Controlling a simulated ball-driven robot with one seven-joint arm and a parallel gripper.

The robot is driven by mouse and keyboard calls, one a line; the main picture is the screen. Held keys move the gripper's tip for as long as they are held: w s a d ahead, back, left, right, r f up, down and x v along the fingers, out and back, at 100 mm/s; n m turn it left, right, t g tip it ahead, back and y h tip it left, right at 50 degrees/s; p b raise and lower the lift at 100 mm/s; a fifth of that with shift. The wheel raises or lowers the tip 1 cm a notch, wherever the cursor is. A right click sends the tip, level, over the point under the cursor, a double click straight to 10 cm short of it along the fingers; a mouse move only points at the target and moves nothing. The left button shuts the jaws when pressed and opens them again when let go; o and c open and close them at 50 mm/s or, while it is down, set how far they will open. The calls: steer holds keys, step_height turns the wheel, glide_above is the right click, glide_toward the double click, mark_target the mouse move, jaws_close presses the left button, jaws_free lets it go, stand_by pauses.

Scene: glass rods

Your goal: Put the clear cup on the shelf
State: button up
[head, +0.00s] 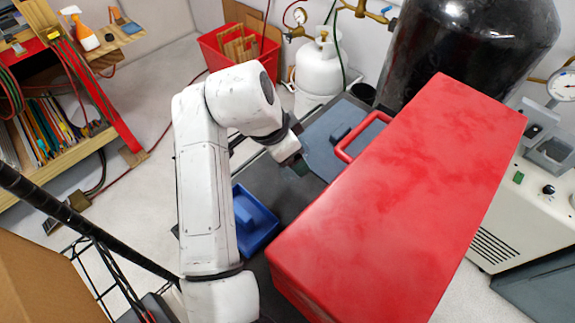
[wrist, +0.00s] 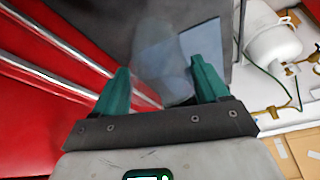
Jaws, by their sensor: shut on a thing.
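My gripper (wrist: 160,72) is shut on the clear cup (wrist: 158,42), whose faint see-through outline shows between the two green fingers in the wrist view. In the head view my gripper (head: 298,166) is over the dark table top, beside the red box; the cup cannot be made out there. A wooden shelf unit (head: 58,155) with red edges stands at the upper left of the head view, away from my gripper. It holds books and several small items.
A large red box (head: 400,190) with a red handle stands close on the right of my arm. A blue tray (head: 254,232) and a grey-blue flat piece (head: 325,138) lie on the dark table top (head: 295,192). A white gas tank (head: 318,65) stands behind.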

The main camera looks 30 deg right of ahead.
mark_target(290, 172)
steer(key=shift+f+p, duration=0.6)
steer(key=shift+f, duration=2.9)
steer(key=shift+f, duration=0.15)
steer(key=o, duration=1.1)
steer(key=shift+c, duration=0.2)
